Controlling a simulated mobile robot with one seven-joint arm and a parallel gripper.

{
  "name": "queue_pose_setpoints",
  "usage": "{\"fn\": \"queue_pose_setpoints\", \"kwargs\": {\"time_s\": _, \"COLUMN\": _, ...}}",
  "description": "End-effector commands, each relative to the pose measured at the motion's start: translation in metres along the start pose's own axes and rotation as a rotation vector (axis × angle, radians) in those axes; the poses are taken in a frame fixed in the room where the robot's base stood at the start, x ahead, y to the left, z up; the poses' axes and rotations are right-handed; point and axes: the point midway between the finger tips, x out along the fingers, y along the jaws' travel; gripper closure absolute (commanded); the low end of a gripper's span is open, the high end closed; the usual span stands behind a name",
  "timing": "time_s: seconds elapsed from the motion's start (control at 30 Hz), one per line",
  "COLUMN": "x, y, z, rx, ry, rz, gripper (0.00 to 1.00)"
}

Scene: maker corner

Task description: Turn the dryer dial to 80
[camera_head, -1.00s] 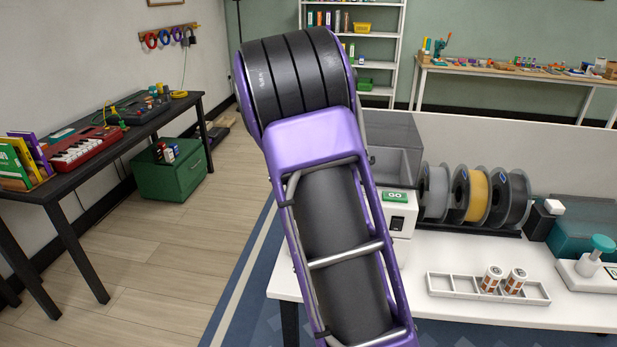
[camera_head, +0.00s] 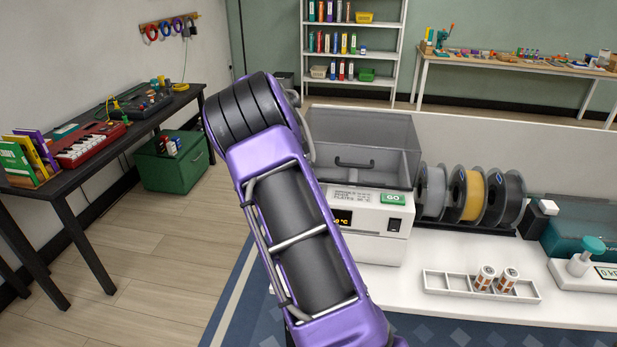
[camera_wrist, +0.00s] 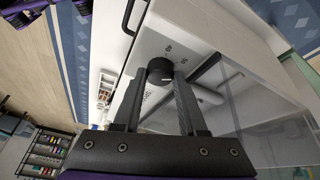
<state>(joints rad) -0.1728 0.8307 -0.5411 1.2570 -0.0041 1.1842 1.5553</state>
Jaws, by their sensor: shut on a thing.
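The dryer (camera_head: 379,225) is a white box with a clear grey lid, a green GO label and a small lit display (camera_head: 343,218) ending in °C. In the head view my purple arm hides its left front, and the dial and gripper are hidden there. In the wrist view the dark round dial (camera_wrist: 160,70) sits on the white panel of the dryer. My gripper (camera_wrist: 161,77) has its two fingers on either side of the dial and is shut on it. The digits on the display are partly covered and cannot be read fully.
The dryer stands on a white table (camera_head: 395,290) beside filament spools (camera_head: 470,195). A white tray (camera_head: 440,282) with two small cylinders is in front of the spools. A dark table (camera_head: 75,185) stands at the left, with open floor between.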

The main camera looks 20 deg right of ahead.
Motion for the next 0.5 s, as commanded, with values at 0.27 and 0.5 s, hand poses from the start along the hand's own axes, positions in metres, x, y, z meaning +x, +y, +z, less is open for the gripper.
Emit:
{"fn": "queue_pose_setpoints", "kwargs": {"time_s": 0.27, "x": 0.0007, "y": 0.0, "z": 0.0009, "rx": 0.048, "ry": -0.005, "rz": 0.023, "gripper": 1.0}}
{"fn": "queue_pose_setpoints", "kwargs": {"time_s": 0.5, "x": 0.0009, "y": 0.0, "z": 0.0012, "rx": 0.053, "ry": -0.006, "rz": 0.024, "gripper": 1.0}}
